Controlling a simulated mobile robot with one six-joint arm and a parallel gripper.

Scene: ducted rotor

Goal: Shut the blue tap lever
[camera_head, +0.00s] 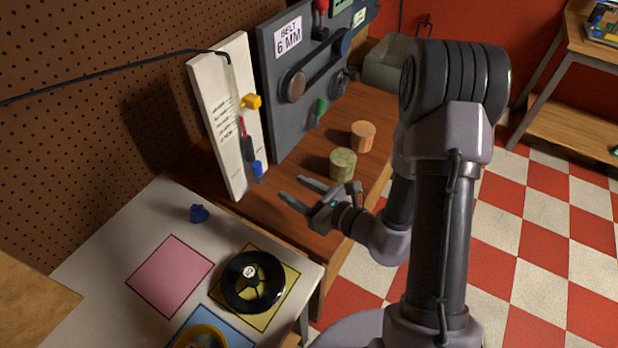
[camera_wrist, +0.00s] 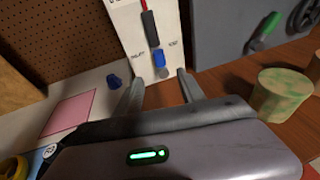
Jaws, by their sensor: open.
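A tall white panel (camera_head: 222,110) stands against the pegboard at the left end of the wooden bench; it also shows in the wrist view (camera_wrist: 128,25). Low on its face is a blue lever (camera_head: 257,169), pointing downward, under a black sleeve with a red part above it. In the wrist view the blue lever (camera_wrist: 159,60) appears between and beyond the fingertips, with small printed words on each side that are too small to read surely. My gripper (camera_head: 292,188) is open and empty, in front of the panel, apart from the lever; its fingers (camera_wrist: 160,78) point at it.
A yellow lever (camera_head: 251,101) sits higher on the panel. A grey belt board (camera_head: 285,120) stands to its right. Green (camera_head: 343,164) and orange (camera_head: 363,136) cylinders stand near my gripper. A blue piece (camera_head: 199,213) and black spool (camera_head: 253,281) lie on the left table.

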